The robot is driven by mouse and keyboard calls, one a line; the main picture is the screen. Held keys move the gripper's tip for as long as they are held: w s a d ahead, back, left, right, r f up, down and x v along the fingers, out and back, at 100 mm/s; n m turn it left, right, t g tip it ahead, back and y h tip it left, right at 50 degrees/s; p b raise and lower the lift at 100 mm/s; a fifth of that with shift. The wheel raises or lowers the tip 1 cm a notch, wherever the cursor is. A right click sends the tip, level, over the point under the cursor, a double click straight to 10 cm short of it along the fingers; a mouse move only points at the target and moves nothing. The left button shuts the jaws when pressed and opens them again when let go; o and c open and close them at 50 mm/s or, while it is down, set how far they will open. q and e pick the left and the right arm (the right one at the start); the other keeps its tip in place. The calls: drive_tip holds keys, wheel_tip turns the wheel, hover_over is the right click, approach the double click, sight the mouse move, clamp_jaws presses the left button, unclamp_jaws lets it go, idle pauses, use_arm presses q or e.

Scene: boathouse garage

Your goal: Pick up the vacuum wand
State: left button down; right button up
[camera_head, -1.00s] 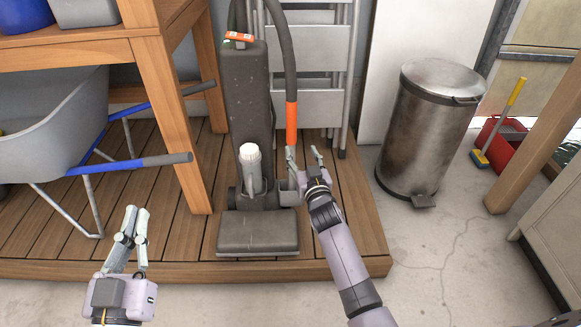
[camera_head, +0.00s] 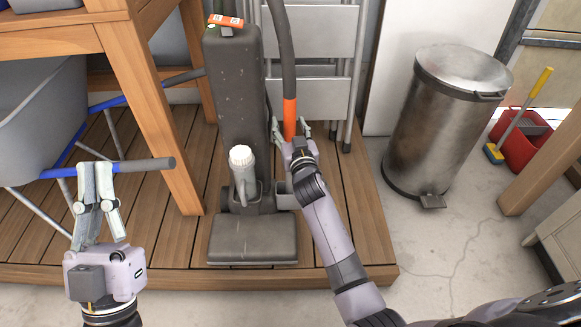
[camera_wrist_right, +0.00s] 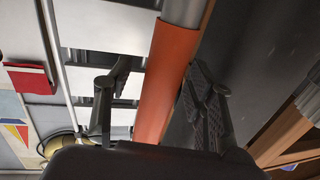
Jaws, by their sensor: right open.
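The vacuum wand is a dark hose with an orange lower section (camera_head: 290,118), standing beside the upright dark grey vacuum cleaner (camera_head: 237,105). My right gripper (camera_head: 289,130) is at the orange section in the head view, with its fingers on either side of it. In the right wrist view the orange section (camera_wrist_right: 168,80) runs between the two open fingers (camera_wrist_right: 160,100). My left gripper (camera_head: 96,172) is over the left part of the platform, in front of a blue wheelbarrow handle, away from the wand.
A grey folding ladder (camera_head: 312,70) leans behind the wand. A metal trash bin (camera_head: 440,120) stands to the right. A wooden workbench (camera_head: 160,110) and a wheelbarrow (camera_head: 45,110) are at the left. The wooden platform (camera_head: 350,215) lies under the vacuum.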

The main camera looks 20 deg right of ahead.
drive_tip(key=shift+s+r, duration=0.1)
drive_tip(key=shift+r, duration=0.05)
drive_tip(key=shift+c, duration=0.5)
clamp_jaws()
